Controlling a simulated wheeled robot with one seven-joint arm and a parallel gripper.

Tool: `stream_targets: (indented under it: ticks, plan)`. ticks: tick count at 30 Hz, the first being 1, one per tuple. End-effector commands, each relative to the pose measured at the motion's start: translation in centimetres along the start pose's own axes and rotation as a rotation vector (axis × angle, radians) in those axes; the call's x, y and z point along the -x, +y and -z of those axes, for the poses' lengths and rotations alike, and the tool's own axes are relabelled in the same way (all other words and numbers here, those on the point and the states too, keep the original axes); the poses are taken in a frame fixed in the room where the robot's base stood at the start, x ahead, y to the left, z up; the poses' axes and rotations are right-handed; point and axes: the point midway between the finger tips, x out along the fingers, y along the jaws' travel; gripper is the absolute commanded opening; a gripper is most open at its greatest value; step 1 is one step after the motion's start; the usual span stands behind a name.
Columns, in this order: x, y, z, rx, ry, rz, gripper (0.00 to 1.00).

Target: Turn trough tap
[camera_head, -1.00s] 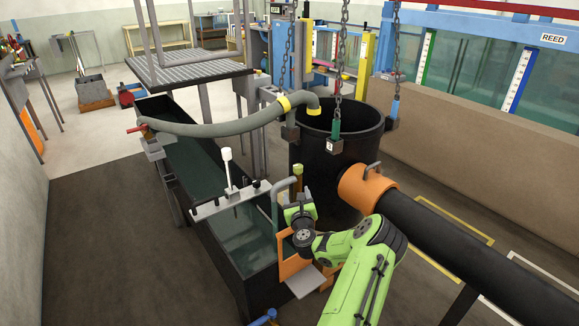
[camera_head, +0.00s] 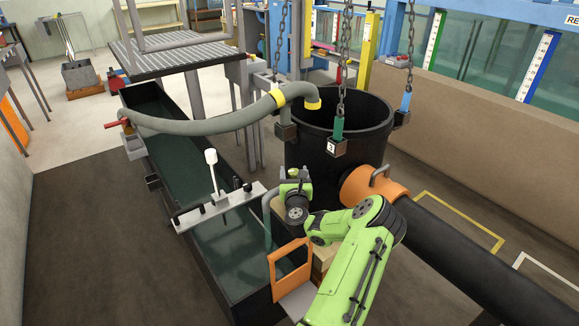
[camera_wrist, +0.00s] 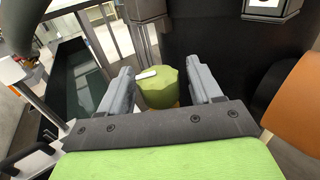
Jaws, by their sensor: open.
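An olive-green faceted knob (camera_wrist: 158,92) with a white mark on top, apparently the tap, stands between my fingers in the wrist view. My gripper (camera_wrist: 158,73) is open, with one grey finger on each side of the knob. The trough holds greenish water.
A grey hose (camera_head: 205,127) arches over the trough. An orange frame (camera_head: 289,262) is close to my arm. An orange-collared black pipe (camera_head: 440,235) lies at right.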

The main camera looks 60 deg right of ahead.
Motion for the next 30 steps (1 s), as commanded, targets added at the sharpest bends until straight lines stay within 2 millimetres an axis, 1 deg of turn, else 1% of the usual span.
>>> stream_targets:
  ticks: [6, 7, 15, 16, 17, 23, 30]
  plan:
    - [0.02, -0.05, -0.08, 0.000, 0.000, 0.001, 0.64]
    - [0.02, -0.05, -0.08, 0.000, 0.000, 0.001, 0.63]
    - [0.02, -0.05, -0.05, 0.001, 0.000, 0.001, 0.21]
    - [0.02, -0.05, -0.05, 0.001, 0.000, 0.001, 0.17]
    - [0.02, -0.05, -0.04, 0.001, 0.000, 0.001, 0.15]
    - [0.03, -0.08, -0.02, 0.001, 0.001, -0.017, 0.15]
    - [0.04, -0.18, 0.01, 0.002, 0.002, -0.125, 0.15]
